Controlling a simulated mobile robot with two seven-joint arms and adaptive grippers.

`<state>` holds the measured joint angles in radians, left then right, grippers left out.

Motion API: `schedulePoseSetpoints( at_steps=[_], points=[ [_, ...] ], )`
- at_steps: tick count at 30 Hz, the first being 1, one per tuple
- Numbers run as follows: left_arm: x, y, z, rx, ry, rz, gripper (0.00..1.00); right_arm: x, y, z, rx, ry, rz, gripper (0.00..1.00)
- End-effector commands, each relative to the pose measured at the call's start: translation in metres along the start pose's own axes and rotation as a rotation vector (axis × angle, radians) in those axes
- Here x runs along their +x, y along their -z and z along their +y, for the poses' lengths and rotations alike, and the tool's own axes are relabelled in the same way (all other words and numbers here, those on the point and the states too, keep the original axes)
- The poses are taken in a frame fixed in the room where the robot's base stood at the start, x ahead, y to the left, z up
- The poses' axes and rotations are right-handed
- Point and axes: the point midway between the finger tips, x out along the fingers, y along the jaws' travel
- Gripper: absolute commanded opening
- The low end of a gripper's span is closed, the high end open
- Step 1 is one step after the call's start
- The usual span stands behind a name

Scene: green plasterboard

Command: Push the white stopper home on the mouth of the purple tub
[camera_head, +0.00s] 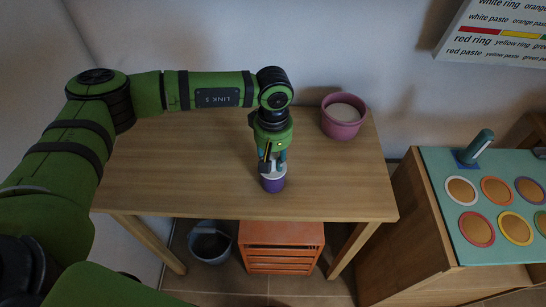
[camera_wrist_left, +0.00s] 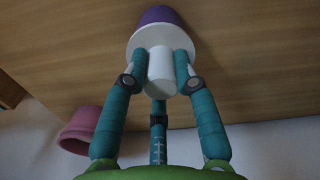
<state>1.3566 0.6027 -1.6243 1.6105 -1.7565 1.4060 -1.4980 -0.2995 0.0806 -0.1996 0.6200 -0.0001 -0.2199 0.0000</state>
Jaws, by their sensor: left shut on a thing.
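The purple tub (camera_head: 273,185) stands upright on the wooden table near its front edge. In the left wrist view the tub (camera_wrist_left: 160,15) shows beyond the stopper. The white stopper (camera_wrist_left: 161,69) has a knob and a wide round flange, and it lies over the tub's mouth. My left gripper (camera_head: 272,164) points down above the tub, and its teal fingers are closed on the stopper's knob. The flange hides the tub's rim, so I cannot tell how deep the stopper sits. My right gripper is not in view.
A pink pot (camera_head: 343,115) with a pale top stands at the table's back right. The wooden table (camera_head: 215,195) is otherwise clear. An orange crate (camera_head: 282,233) and a grey bucket (camera_head: 209,242) are below. A teal-topped cabinet (camera_head: 455,165) stands to the right.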

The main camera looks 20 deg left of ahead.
Motion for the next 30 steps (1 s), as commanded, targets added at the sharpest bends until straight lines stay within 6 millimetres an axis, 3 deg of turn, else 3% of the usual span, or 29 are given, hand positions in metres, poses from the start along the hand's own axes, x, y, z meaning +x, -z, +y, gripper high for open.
schedulePoseSetpoints(
  at_steps=[1, 2, 3, 13, 17, 30],
  points=[
    [0.001, 0.0, 0.0, 0.0, 0.0, 0.0, 0.01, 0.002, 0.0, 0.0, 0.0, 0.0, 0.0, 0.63],
    [0.0, 0.0, 0.0, 0.0, 0.0, 0.0, 0.4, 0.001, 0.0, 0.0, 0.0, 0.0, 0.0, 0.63],
    [0.0, 0.0, 0.0, 0.0, 0.0, 0.0, 0.56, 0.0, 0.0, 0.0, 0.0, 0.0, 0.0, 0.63],
    [0.0, 0.0, 0.0, 0.0, 0.0, 0.0, 0.56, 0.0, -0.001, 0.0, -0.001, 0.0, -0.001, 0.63],
    [-0.009, 0.0, 0.0, 0.0, -0.002, 0.001, 0.56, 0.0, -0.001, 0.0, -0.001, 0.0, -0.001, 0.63],
    [-0.096, 0.001, 0.0, 0.0, -0.003, 0.002, 0.56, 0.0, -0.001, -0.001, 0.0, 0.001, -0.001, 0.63]
  ],
)
